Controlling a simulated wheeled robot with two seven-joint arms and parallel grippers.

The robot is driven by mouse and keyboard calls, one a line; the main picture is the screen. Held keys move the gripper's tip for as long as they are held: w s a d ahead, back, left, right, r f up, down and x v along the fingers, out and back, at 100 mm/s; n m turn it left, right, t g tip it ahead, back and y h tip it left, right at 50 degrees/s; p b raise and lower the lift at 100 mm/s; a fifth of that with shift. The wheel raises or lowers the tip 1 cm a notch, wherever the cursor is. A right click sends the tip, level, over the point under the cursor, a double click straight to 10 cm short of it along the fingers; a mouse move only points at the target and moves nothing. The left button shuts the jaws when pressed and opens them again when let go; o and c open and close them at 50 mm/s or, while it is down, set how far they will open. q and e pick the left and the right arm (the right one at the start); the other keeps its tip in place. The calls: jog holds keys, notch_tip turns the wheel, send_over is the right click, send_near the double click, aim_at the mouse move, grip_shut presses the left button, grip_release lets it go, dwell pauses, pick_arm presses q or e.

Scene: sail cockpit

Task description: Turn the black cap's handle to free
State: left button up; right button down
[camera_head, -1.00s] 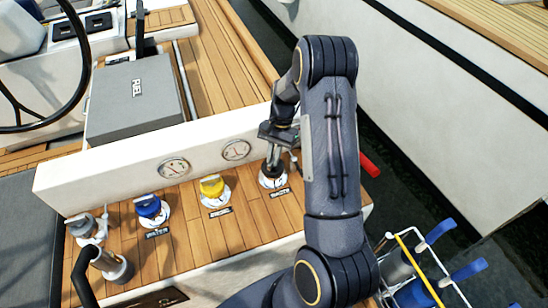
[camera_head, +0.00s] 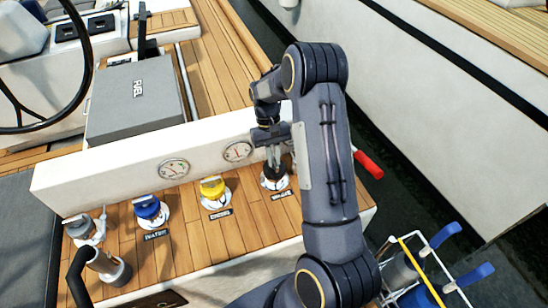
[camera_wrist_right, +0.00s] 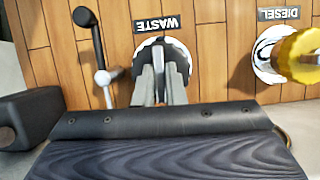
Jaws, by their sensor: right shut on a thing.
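The black cap (camera_head: 274,174) sits in a round white flange on the teak deck, above the WASTE label (camera_head: 281,194). My right gripper (camera_head: 273,163) points down at it and is shut on the cap's handle. My left gripper is not in view.
The yellow DIESEL cap (camera_head: 212,187) and the blue WATER cap (camera_head: 148,208) stand to the left. A white wall with gauges (camera_head: 237,152) rises behind. A black-topped lever (camera_wrist_right: 97,45) stands close beside the black cap. A red cylinder (camera_head: 368,165) lies right of my arm.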

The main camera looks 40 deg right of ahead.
jog(key=shift+n, duration=0.3)
jog(key=c, duration=1.5)
grip_release()
jog(key=a+v, duration=0.1)
jog(key=v, duration=0.6)
jog(key=shift+w+d+r+b, duration=0.2)
jog(key=shift+d+r+b, duration=0.15)
jog(key=shift+d, duration=0.05)
